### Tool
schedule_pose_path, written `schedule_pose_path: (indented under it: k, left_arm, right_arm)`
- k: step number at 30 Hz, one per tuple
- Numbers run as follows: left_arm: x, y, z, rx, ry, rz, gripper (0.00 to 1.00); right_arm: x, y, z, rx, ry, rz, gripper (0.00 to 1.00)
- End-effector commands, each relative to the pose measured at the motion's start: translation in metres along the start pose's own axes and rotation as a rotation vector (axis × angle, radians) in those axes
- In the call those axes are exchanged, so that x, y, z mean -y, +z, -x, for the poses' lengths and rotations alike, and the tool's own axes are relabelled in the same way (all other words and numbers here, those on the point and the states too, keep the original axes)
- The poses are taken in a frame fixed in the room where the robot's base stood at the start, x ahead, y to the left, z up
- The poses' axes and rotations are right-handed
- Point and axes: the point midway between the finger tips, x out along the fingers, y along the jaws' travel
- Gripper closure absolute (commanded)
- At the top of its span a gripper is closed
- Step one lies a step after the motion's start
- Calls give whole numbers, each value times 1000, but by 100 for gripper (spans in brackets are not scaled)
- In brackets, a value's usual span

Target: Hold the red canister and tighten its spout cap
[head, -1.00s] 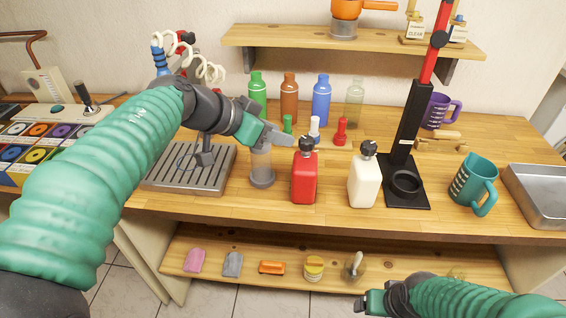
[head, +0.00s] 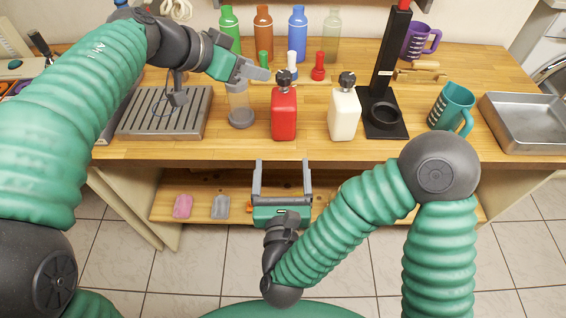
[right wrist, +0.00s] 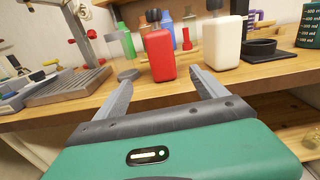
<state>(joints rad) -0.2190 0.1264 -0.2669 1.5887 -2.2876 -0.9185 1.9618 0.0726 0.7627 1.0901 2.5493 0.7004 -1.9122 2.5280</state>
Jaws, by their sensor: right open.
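The red canister (head: 284,112) stands upright on the wooden counter, with a black spout cap (head: 284,77) on top. It also shows in the right wrist view (right wrist: 160,56), straight ahead between the fingers. My left gripper (head: 264,73) is above the counter, just left of the canister's cap; whether its jaws are parted is unclear. My right gripper (head: 281,165) is open and empty in front of the counter's front edge, below the canister, fingers pointing toward it. In the right wrist view its two fingers (right wrist: 160,84) are spread wide, apart from the canister.
A white canister (head: 344,114) with a black cap stands right of the red one. A clear cylinder (head: 240,105) stands to its left. A black stand (head: 386,118), a teal mug (head: 452,108) and a metal tray (head: 525,118) are further right. Several bottles stand behind.

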Motion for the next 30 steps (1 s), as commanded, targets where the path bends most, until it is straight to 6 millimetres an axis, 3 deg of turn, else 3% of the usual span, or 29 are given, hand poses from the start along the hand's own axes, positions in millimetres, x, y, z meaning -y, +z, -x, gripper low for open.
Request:
schedule_pose_path:
  k: [5, 21, 25, 30]
  left_arm:
    - [0, 0, 0, 0, 0, 0, 64]
    - [0, 0, 0, 0, 0, 0, 64]
    - [0, 0, 0, 0, 0, 0, 64]
    - [0, 0, 0, 0, 0, 0, 64]
  right_arm:
    - [4, 4, -16, 13, -20, -28, 18]
    - [4, 6, -140, 13, -14, -23, 18]
    - [4, 6, -159, 13, -13, -23, 18]
    - [4, 6, -167, 13, -11, -22, 18]
